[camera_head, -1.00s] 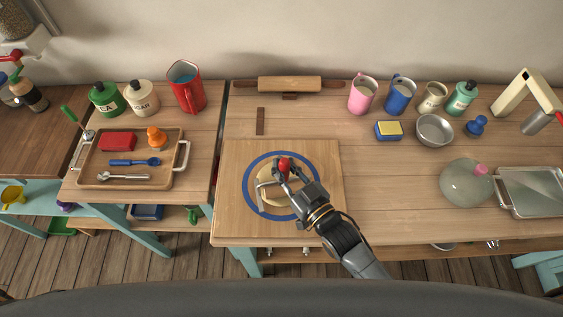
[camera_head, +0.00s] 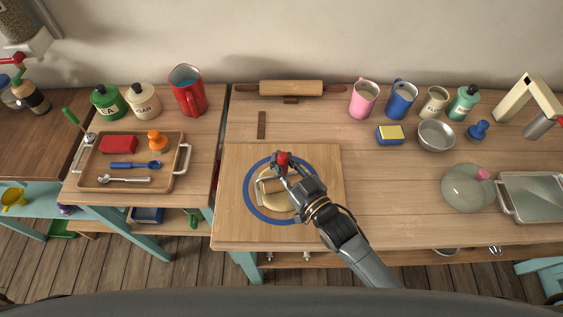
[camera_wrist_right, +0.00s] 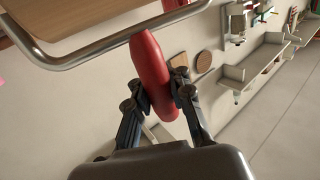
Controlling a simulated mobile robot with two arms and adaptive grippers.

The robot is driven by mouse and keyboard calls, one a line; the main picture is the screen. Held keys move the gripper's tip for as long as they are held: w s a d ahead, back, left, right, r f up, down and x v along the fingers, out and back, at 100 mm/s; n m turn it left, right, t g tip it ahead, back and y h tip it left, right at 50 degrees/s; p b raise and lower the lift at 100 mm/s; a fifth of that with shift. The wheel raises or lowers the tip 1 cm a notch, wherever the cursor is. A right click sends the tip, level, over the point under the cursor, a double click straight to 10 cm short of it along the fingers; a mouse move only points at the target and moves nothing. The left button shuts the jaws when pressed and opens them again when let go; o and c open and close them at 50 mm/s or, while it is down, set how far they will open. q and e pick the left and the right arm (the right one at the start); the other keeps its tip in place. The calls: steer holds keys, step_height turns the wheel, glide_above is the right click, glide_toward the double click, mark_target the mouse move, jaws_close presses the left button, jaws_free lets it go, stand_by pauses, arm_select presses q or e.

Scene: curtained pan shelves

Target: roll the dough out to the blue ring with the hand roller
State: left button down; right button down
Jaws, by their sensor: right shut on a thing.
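My right gripper (camera_head: 285,165) is shut on the red handle of the hand roller (camera_head: 263,190), above the board. In the right wrist view the red handle (camera_wrist_right: 153,75) sits between both fingers, with the roller's metal frame (camera_wrist_right: 105,46) beyond it. The tan dough (camera_head: 285,207) is a flat round inside the blue ring (camera_head: 247,192) on the wooden board (camera_head: 232,225). The roller and gripper hide part of the dough. A band of board shows between dough and ring at the left and front. Whether the roller touches the dough is unclear. My left gripper is not in view.
A rolling pin (camera_head: 291,88) lies at the back. A wooden tray (camera_head: 90,178) with tools stands left. The counter just right of the board is clear.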

steer(key=shift+w+a+f+b, duration=0.1)
steer(key=shift+w+a+b, duration=0.15)
steer(key=shift+w, duration=0.6)
steer(key=shift+w+a+f+b, duration=0.1)
steer(key=shift+w+b, duration=0.2)
steer(key=shift+w, duration=0.5)
steer(key=shift+w+a, duration=0.15)
steer(key=shift+w, duration=0.55)
steer(key=shift+s+r, duration=0.1)
steer(key=shift+s+d+p, duration=0.15)
steer(key=shift+s+p, duration=0.2)
steer(key=shift+s, duration=0.35)
steer(key=shift+s+d+p, duration=0.15)
steer(key=shift+s+p, duration=0.15)
steer(key=shift+s, duration=0.35)
steer(key=shift+s+d, duration=0.1)
steer(key=shift+s, duration=0.25)
